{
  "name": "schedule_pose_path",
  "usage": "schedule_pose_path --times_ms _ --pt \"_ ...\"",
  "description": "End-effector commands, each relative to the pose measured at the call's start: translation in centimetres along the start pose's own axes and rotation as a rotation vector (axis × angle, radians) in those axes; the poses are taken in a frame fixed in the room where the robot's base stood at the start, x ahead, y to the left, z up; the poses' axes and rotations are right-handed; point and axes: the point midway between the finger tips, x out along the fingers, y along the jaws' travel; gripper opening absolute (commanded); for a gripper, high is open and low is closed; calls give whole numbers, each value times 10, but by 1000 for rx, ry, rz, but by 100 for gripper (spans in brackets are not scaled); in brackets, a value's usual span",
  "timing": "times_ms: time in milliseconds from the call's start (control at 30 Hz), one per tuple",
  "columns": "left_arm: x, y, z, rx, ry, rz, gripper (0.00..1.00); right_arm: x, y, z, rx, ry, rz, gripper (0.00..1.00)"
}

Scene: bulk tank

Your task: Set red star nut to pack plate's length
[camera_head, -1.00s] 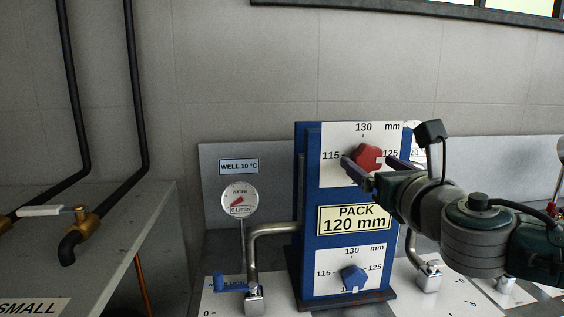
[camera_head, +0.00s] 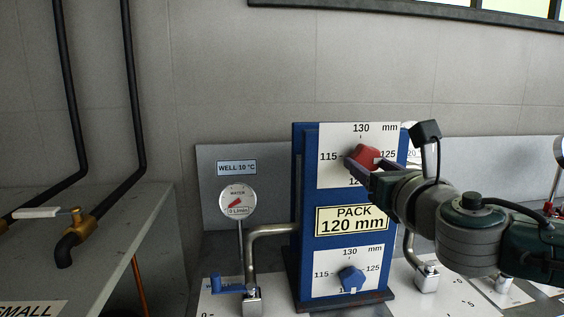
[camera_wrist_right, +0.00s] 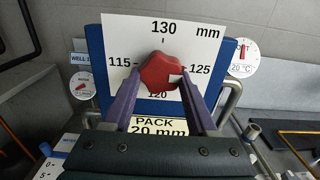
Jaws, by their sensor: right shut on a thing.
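The red star nut (camera_head: 367,155) sits on the upper white dial (camera_head: 330,143) of a blue stand; it also shows in the right wrist view (camera_wrist_right: 160,69). The dial reads 130 at the top, 115 left, 125 right and 120 at the bottom. The nut's white mark (camera_wrist_right: 175,78) points to the lower right, between 125 and 120. My right gripper (camera_wrist_right: 160,76) is shut on the nut, one purple finger on each side. The pack plate (camera_head: 352,220) below reads "PACK 120 mm". My left gripper is not in view.
A blue star nut (camera_head: 352,278) sits on a similar lower dial. Left are a water gauge (camera_head: 238,203), a bent pipe (camera_head: 262,232) and a blue lever (camera_head: 229,286). A wall rises behind the stand.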

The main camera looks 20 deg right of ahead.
Motion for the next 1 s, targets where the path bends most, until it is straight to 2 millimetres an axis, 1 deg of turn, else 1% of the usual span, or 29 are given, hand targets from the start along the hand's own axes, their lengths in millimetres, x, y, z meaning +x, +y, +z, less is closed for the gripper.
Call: schedule_pose_path --times_ms 33,67,267,467,667,1000 --pt "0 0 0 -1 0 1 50 0 0 0 0 0 -1 6" --pt "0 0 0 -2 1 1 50 0 0 0 0 0 -1 3" --pt "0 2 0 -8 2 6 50 0 0 0 11 -1 -1 2" --pt "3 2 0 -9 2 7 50 0 0 -1 78 -1 -1 2" --pt "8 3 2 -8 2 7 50 0 1 -1 220 -2 0 3" --pt "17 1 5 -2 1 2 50 0 2 0 539 -2 -1 3"
